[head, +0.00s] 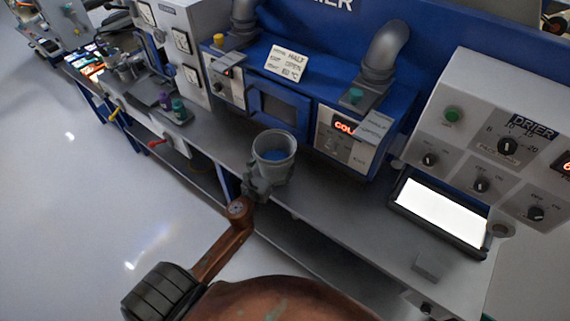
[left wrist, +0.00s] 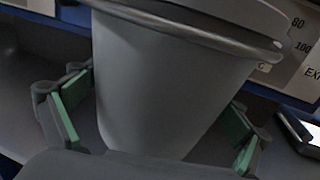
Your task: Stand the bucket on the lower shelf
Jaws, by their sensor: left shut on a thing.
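A grey bucket (head: 274,146), open at the top, is upright or slightly tilted at the front edge of the grey counter in the head view. Its inside looks bluish. My left gripper (head: 263,183) is shut on the bucket from the near side. In the left wrist view the bucket (left wrist: 165,85) fills the middle, between the green-padded fingers (left wrist: 155,115). The lower shelf (head: 295,255) runs under the counter and is partly hidden by my arm. I cannot tell whether the bucket touches the counter. My right gripper is not in view.
The grey counter (head: 335,205) has free room right of the bucket. A blue dryer machine (head: 275,100) with a pipe stands behind it. A bright lit panel (head: 438,212) and a grey block (head: 430,264) are at right. Small purple and green bottles (head: 178,108) stand left.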

